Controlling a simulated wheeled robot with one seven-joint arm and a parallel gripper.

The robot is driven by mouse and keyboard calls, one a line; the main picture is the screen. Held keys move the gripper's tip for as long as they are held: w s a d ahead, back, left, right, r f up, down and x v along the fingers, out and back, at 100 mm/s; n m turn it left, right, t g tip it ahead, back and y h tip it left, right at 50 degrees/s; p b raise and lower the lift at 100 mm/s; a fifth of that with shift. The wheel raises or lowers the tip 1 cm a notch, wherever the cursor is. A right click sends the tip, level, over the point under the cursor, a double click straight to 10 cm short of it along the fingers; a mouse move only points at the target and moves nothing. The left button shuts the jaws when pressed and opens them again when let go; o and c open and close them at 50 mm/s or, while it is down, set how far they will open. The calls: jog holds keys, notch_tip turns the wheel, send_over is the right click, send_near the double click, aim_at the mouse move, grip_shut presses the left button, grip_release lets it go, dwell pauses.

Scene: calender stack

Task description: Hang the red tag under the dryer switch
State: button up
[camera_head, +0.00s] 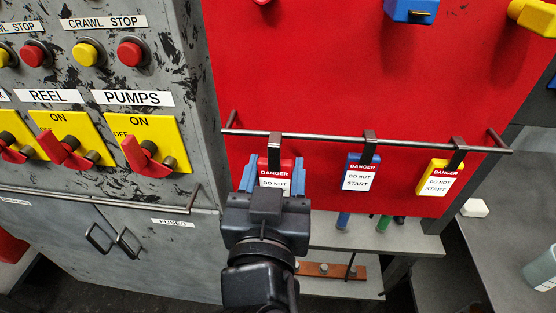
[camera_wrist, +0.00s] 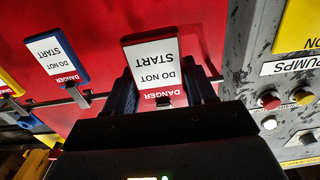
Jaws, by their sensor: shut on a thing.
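The red tag (camera_head: 275,181), with a white "DO NOT START" panel, hangs by a black hook from the rail on the red board. My gripper (camera_head: 273,170) is shut on it, one blue finger at each side. In the wrist view the tag (camera_wrist: 152,62) appears upside down between the fingers (camera_wrist: 162,88). The grey panel holds red-handled switches on yellow plates: one labelled PUMPS (camera_head: 148,150) and one labelled REEL (camera_head: 65,140). Another switch (camera_head: 14,146) is cut by the left edge, its label mostly out of view. I cannot read a dryer label.
A blue tag (camera_head: 361,176) and a yellow tag (camera_head: 439,181) hang farther right on the same rail (camera_head: 320,138). A second, empty-looking rail (camera_head: 110,201) runs under the switches. Padlocks (camera_head: 410,10) sit above. A shelf (camera_head: 400,239) lies below.

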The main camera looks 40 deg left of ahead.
jog(key=b+v, duration=0.3)
jog(key=v, duration=1.1)
jog(key=w+d+f+m+t+h, duration=0.1)
jog(key=w+d+f+h, duration=0.1)
jog(key=w+d+f, duration=0.55)
jog(key=w+d+f+m+t+h, duration=0.15)
jog(key=w+d+f, duration=0.25)
jog(key=w+f, duration=0.7)
jog(key=d+f+m+h, duration=0.2)
jog(key=d+f, duration=0.5)
jog(key=d, duration=0.4)
jog(key=w+d+f+m+h, duration=0.1)
jog(key=d+f+h, duration=0.2)
jog(key=d+f, duration=0.5)
jog(key=d, duration=0.3)
jog(key=shift+w+d+f+m+h, duration=0.3)
jog(key=shift+d+f+m+h, duration=0.05)
notch_tip(320, 180, up, 8)
jog(key=p, duration=0.8)
jog(key=shift+a, duration=0.1)
